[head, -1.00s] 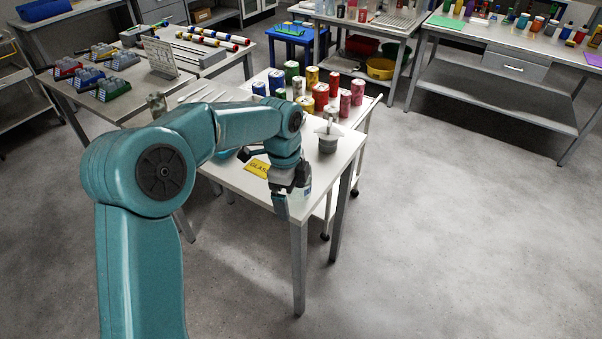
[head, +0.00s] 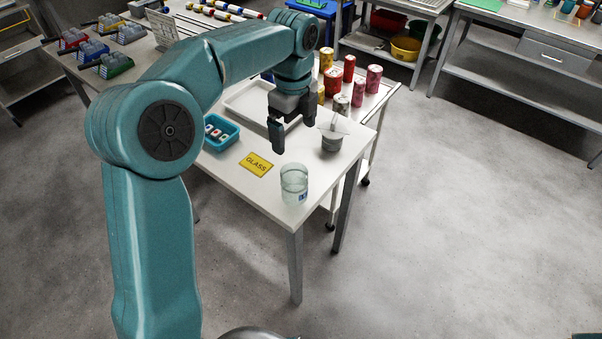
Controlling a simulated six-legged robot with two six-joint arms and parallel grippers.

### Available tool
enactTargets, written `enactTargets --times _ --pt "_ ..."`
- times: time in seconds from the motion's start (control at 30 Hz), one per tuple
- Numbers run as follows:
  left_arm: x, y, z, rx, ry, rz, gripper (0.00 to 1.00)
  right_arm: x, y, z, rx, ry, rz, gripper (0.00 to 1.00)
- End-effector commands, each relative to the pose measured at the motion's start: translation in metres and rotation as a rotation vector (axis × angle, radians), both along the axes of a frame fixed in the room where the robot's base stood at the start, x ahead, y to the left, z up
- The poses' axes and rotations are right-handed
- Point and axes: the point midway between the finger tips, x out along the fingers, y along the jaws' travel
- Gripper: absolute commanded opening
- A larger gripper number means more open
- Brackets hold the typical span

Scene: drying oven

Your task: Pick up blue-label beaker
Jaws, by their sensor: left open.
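A clear glass beaker (head: 294,184) stands upright near the front right corner of the white table (head: 232,180). It has a small blue mark low on its side, facing right. My left gripper (head: 294,137) is open, with its fingers pointing down. It hangs above the table behind the beaker, apart from it and holding nothing. My right gripper does not show.
A yellow GLASS sign (head: 256,164) lies left of the beaker. A blue bin (head: 219,132) with small items and a white tray (head: 250,98) lie further back. A grey pot-like object (head: 332,137) stands right of the gripper. Several coloured cans (head: 349,69) stand behind.

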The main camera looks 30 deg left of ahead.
Motion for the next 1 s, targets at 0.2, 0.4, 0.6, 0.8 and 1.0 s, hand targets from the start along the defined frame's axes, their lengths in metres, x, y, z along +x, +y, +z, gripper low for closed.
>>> enactTargets --times 0.2,0.4,0.6,0.8,1.0 --pt "-0.007 0.001 -0.015 0.001 0.005 -0.001 1.0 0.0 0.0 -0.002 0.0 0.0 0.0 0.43" --pt "-0.011 0.001 -0.063 0.001 0.006 0.0 1.0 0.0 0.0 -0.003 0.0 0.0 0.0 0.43" --pt "-0.011 0.001 -0.099 0.0 0.004 0.0 1.0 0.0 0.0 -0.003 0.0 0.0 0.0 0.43" --pt "-0.01 0.001 -0.114 0.001 0.002 0.0 1.0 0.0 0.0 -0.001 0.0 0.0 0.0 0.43" --pt "-0.01 0.0 -0.146 0.0 0.006 -0.001 1.0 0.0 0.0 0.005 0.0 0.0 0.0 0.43"
